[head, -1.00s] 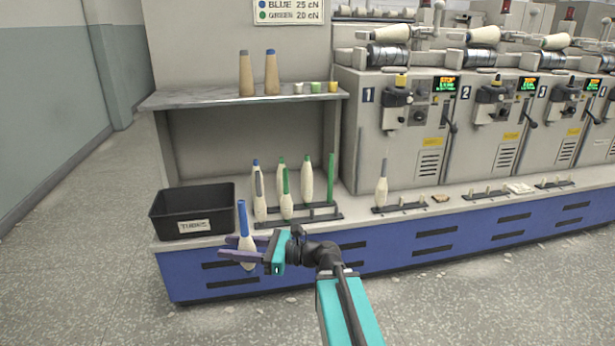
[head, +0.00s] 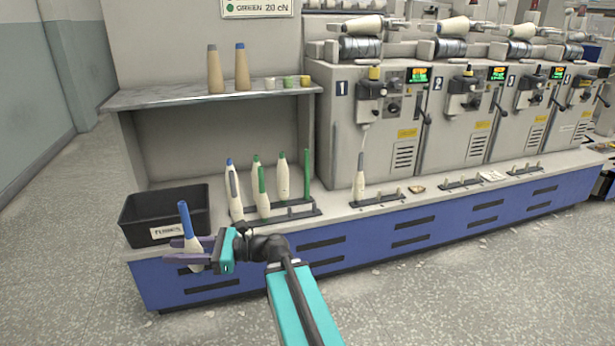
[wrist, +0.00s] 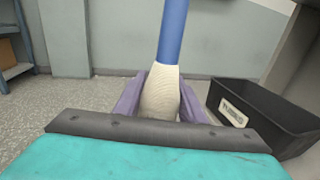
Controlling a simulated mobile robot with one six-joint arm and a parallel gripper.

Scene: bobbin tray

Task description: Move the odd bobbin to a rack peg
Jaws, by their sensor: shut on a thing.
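My gripper (head: 192,258) is shut on a bobbin with a blue tube and cream yarn (head: 184,218), held upright in front of the bench edge. In the wrist view the same bobbin (wrist: 160,95) stands between the two purple fingers.
A black bin (head: 140,232) with a label stands at the bench's left end, close behind the held bobbin. A shelf (head: 200,94) above holds two tan cones and small cups. More peg racks (head: 462,184) run along the machines.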

